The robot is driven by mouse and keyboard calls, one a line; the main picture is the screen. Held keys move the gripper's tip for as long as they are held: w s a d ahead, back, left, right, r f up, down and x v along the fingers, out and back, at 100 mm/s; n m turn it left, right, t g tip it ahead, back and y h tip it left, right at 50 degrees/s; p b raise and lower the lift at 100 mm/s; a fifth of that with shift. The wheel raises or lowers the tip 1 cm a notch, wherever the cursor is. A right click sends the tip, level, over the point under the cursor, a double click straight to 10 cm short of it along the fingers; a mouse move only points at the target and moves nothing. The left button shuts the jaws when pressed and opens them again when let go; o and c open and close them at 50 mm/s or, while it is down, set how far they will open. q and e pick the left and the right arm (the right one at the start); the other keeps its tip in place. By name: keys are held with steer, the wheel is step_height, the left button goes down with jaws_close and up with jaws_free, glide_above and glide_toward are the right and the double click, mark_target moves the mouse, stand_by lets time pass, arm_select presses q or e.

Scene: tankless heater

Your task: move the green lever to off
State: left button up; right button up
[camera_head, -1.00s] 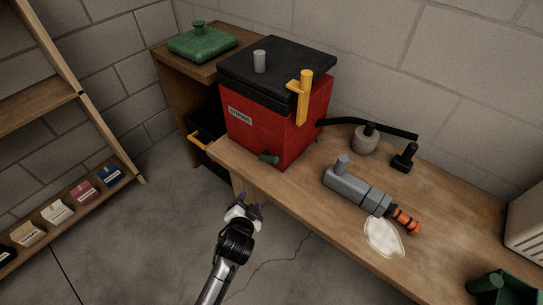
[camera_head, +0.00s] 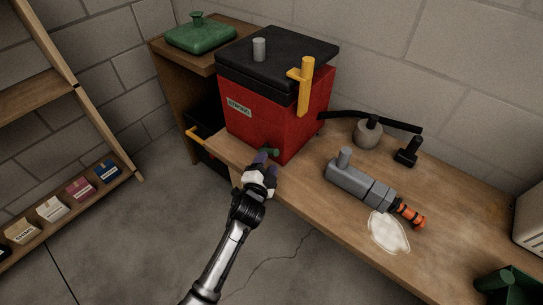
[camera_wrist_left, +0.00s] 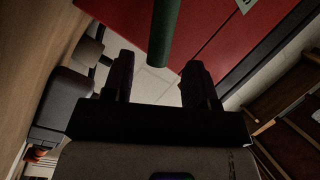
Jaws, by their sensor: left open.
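The green lever (camera_head: 273,152) is a short cylinder low on the front of the red heater box (camera_head: 262,124). My left gripper (camera_head: 265,163) is right at the lever in the head view, and partly hides it. In the left wrist view the green lever (camera_wrist_left: 164,34) comes in from the top, with its end between and just beyond the fingertips of my open left gripper (camera_wrist_left: 158,72). No contact with the fingers shows. The red box (camera_wrist_left: 215,30) fills the upper part of that view. My right gripper is not in view.
The box stands on a wooden bench (camera_head: 310,205). A grey tool with an orange end (camera_head: 365,188), a white patch (camera_head: 388,232) and a round grey pot (camera_head: 367,133) are to the right. A yellow handle (camera_head: 305,85) sticks up on the box. The floor in front is clear.

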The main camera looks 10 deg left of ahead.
mark_target(272, 153)
arm_select(q)
steer(key=w, duration=0.1)
steer(key=w+b, duration=0.1)
steer(key=w, duration=0.1)
steer(key=shift+w+d+f, duration=0.15)
steer(key=shift+w+d, duration=0.05)
steer(key=shift+w, duration=0.05)
steer(key=shift+w+d+b, duration=0.1)
steer(key=shift+w+b, duration=0.4)
steer(key=shift+w, duration=0.3)
steer(key=c, duration=0.3)
jaws_close()
